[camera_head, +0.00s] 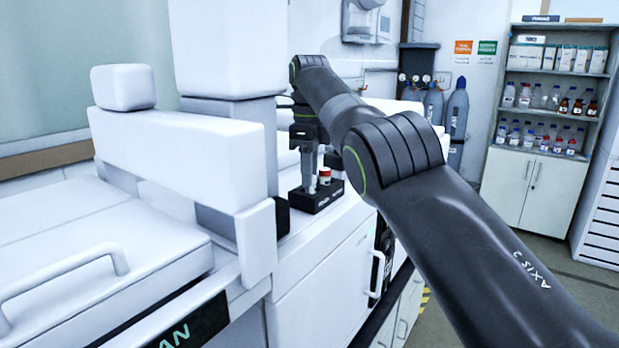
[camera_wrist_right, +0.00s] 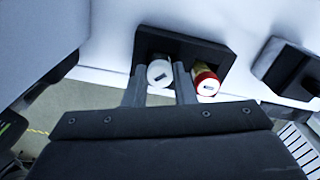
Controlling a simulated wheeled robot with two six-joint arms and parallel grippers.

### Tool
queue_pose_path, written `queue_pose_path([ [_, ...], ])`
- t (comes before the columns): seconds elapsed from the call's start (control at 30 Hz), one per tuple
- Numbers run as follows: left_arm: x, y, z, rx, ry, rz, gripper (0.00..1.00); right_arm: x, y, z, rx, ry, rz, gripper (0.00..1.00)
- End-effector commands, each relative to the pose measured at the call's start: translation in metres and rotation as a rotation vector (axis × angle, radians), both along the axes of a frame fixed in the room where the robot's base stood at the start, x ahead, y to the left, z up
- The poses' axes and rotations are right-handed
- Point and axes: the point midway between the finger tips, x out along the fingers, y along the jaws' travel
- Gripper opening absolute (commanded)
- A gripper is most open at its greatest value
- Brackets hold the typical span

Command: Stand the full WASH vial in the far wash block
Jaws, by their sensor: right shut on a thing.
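My right gripper (camera_head: 311,186) points down at a small black block (camera_head: 316,203) on the white bench. In the right wrist view its fingers (camera_wrist_right: 160,84) are shut on a white-capped vial (camera_wrist_right: 160,72) with a small dark mark on the cap. That vial is at the left part of the black block (camera_wrist_right: 222,58); whether its base is seated is hidden. A vial with a red and white cap (camera_head: 324,172) stands in the same block, right beside the fingers; it also shows in the wrist view (camera_wrist_right: 206,83). My left gripper is not in view.
A second black block (camera_wrist_right: 290,70) is to the right in the wrist view, apart from the first. White instrument housings (camera_head: 190,160) stand close on the left in the head view. The bench front drops to cabinets (camera_head: 325,275). Shelves of bottles (camera_head: 550,100) are far back.

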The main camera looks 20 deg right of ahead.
Motion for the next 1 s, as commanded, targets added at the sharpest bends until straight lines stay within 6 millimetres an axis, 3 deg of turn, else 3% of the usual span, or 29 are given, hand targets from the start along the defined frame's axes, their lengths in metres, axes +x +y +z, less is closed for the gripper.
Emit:
queue_pose_path([
  [0.3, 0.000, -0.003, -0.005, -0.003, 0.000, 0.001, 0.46, 0.000, 0.000, -0.004, 0.000, -0.001, 0.000, 0.02],
  [0.33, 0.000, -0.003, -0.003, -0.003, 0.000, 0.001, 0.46, 0.000, 0.000, -0.002, 0.000, -0.001, 0.000, 0.28],
  [0.47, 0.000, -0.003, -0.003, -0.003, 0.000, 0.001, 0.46, 0.000, 0.000, -0.002, 0.000, -0.001, 0.000, 0.45],
  [1.0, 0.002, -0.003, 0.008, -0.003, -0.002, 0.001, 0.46, 0.000, 0.000, 0.009, 0.000, -0.001, 0.000, 0.46],
])
